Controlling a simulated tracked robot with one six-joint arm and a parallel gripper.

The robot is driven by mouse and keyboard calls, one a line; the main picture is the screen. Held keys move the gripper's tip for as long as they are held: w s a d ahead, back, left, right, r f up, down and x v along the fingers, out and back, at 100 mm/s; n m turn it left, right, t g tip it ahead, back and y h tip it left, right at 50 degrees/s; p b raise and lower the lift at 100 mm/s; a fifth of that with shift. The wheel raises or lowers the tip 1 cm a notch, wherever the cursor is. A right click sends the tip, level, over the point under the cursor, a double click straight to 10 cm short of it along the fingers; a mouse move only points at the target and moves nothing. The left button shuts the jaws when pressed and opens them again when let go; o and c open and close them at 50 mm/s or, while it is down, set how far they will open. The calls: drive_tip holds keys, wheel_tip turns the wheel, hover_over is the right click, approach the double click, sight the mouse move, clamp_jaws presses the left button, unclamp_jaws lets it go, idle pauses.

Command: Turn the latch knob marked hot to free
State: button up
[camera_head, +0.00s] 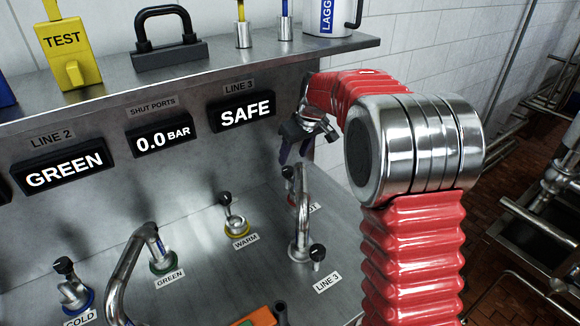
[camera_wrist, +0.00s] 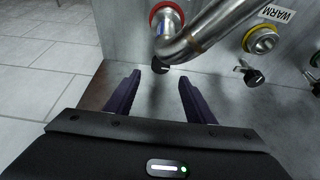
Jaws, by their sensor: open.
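The hot latch knob has a red ring (camera_head: 292,200) on the steel deck at the right, beside a partly hidden label ending in "OT". Its black handle (camera_head: 288,172) points up toward the back panel. My gripper (camera_head: 296,158) is open and empty, fingers pointing down just above this handle. In the wrist view the black handle end (camera_wrist: 160,66) shows between and just past the fingertips (camera_wrist: 160,80), with no visible contact. The red ring (camera_wrist: 167,18) lies farther off, partly covered by a bent steel pipe (camera_wrist: 210,25).
The pipe (camera_head: 302,215) rises close in front of the hot knob. The line 3 knob (camera_head: 318,252) is near its foot. The warm knob (camera_head: 235,222) is to the left, then the green ring (camera_head: 163,262) and cold knob (camera_head: 72,292). The line 3 display (camera_head: 244,111) reads SAFE.

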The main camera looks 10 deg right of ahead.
sight(288, 169)
drive_tip(key=shift+x, duration=3.6)
drive_tip(key=shift+c, duration=0.4)
drive_tip(key=c, duration=0.9)
drive_tip(key=shift+d, duration=0.15)
drive_tip(key=shift+c, duration=0.4)
